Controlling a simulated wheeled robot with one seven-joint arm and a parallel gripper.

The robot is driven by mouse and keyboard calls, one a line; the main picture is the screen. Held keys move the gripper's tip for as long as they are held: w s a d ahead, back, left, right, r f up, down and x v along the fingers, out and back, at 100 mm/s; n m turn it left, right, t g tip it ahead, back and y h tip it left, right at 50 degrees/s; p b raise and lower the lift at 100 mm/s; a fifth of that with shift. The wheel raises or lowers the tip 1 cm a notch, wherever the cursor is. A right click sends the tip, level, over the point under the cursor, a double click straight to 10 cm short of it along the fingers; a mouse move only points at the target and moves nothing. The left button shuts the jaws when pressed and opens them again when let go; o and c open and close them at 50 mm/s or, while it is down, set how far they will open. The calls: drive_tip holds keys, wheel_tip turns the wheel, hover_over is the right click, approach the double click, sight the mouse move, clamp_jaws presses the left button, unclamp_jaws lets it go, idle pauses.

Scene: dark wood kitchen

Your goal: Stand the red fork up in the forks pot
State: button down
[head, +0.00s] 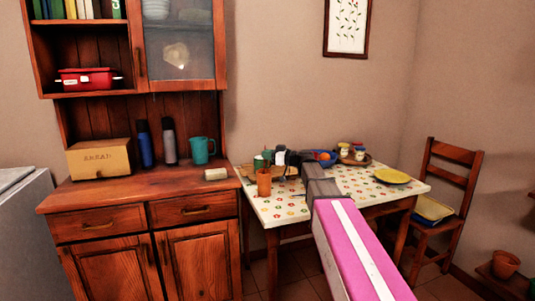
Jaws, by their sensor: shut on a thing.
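My gripper (291,158) is small and dark in the head view, at the far end of my pink and white arm, over the back left part of the table. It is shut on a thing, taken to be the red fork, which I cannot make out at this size. An orange-brown pot (264,183) stands upright near the table's left edge, left of and in front of my gripper. A green pot or cup (259,161) stands behind it. I cannot tell which one is the forks pot. My arm hides part of the table.
The table (285,209) has a spotted white top. A blue bowl with orange fruit (325,158), a tray with jars (355,155) and a yellow plate (392,176) stand right of my gripper. A wooden cabinet (115,195) borders the left side; a chair (440,200) stands right.

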drive_tip(key=c, duration=1.2)
unclamp_jaws()
drive_tip(key=shift+o, duration=0.2)
drive_tip(key=v, duration=1)
drive_tip(key=shift+s+d, duration=0.15)
drive_tip(key=shift+d, duration=0.2)
